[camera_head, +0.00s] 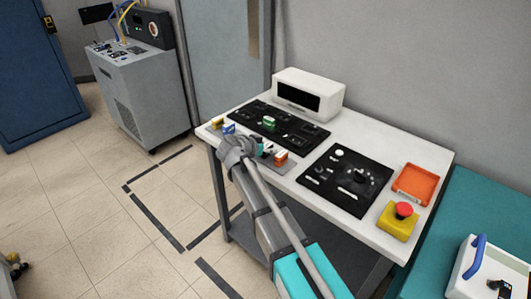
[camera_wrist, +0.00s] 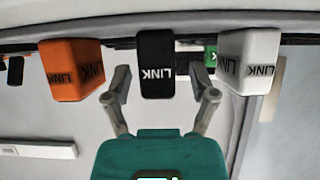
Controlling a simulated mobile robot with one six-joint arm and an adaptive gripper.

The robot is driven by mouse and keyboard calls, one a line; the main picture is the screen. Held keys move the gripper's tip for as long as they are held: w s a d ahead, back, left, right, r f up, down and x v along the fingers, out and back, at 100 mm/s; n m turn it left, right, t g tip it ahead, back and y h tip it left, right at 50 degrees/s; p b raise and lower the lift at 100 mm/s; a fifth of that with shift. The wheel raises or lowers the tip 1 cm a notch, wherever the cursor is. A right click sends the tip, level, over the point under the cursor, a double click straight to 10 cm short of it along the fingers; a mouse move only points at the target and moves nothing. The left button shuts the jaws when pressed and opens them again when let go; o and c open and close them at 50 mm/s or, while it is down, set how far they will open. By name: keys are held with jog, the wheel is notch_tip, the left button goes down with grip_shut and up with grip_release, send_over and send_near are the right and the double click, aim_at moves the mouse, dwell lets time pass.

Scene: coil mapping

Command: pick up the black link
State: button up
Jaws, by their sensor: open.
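The black link (camera_wrist: 156,62) is a block with white "LINK" lettering, in the middle of the wrist view. My gripper (camera_wrist: 160,76) is open, its two grey fingers on either side of the black link. A gap shows between each finger and the block, so it is not gripped. An orange link (camera_wrist: 76,68) stands to its left and a white link (camera_wrist: 250,62) to its right. In the head view my arm's end is at the table's front-left edge, beside the orange link (camera_head: 281,158); I cannot make out the black link there.
A green block (camera_wrist: 210,57) is behind, partly hidden. On the white table (camera_head: 395,236) are black panels (camera_head: 345,180), a white box (camera_head: 308,92), an orange tray (camera_head: 416,184) and a yellow box with a red button (camera_head: 398,220). Blue and yellow blocks (camera_head: 229,128) are at the left.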

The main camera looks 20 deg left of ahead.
dwell(0.5)
grip_shut()
